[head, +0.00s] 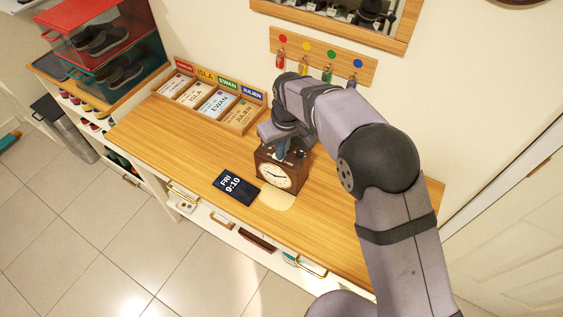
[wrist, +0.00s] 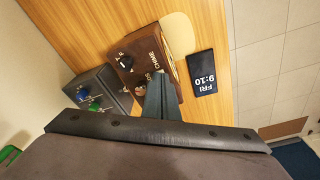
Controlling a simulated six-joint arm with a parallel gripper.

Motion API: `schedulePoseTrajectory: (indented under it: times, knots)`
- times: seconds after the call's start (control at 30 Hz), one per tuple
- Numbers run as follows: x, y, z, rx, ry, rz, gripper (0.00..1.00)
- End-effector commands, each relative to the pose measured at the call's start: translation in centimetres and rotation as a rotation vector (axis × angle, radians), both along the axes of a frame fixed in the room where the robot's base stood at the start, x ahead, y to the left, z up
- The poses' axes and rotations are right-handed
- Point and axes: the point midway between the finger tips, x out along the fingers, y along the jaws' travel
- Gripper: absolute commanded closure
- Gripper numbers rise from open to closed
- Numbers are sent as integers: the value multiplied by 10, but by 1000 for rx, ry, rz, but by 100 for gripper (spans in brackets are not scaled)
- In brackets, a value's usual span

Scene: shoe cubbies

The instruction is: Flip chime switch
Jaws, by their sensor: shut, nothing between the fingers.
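A dark brown wooden clock (head: 272,176) with a cream dial stands on the wooden counter. In the wrist view its top panel (wrist: 150,43) carries the word CHIME and a small dark control (wrist: 126,62) with a pale mark. A second control and label beside it are partly hidden by my fingers. I cannot tell which control is the chime switch, nor its position. My gripper (head: 282,146) is shut and empty, over the clock's top. In the wrist view the shut fingers (wrist: 159,78) point at the panel's near edge; contact is unclear.
A grey box (wrist: 100,90) with blue and green knobs stands beside the clock. A black FRI 9:10 display (head: 236,187) lies at the counter's front. The left counter is clear.

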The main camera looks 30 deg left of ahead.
Motion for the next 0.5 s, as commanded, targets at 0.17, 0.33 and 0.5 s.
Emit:
schedulePoseTrajectory:
  times: [0.17,0.33,0.5]
  knots:
    - [0,0,-3,-1,1,0,100]
    - [0,0,-6,-1,1,0,100]
    - [0,-1,-7,-2,1,0,100]
